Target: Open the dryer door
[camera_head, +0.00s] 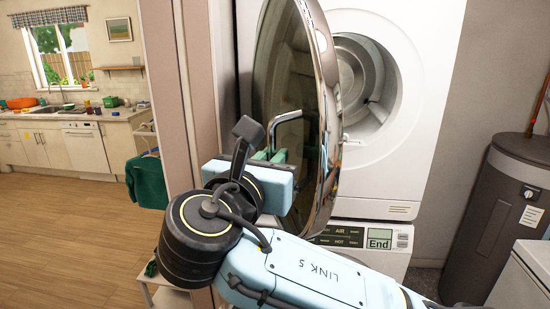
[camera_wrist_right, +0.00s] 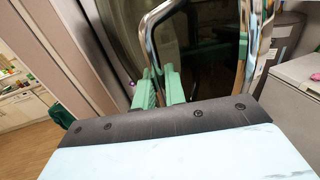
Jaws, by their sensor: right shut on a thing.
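The dryer is the upper white machine (camera_head: 385,160), with its round drum opening in plain view. Its round dark-glass door (camera_head: 280,75) with a chrome rim stands swung wide open to the left, seen nearly edge-on. A chrome handle (camera_head: 287,117) is on the door's outer face, and this handle (camera_wrist_right: 146,30) also shows in the right wrist view. My right gripper (camera_head: 272,157) is at the handle's lower part, its green fingers (camera_wrist_right: 160,88) shut on it. The exact contact is partly hidden by the fingers. My left gripper is not in view.
A washer panel (camera_head: 365,238) reading "End" sits below the dryer. A grey water heater (camera_head: 500,215) stands at right. A wall edge (camera_head: 165,70) is close left of the door. Open wooden floor (camera_head: 70,235) leads to a kitchen counter.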

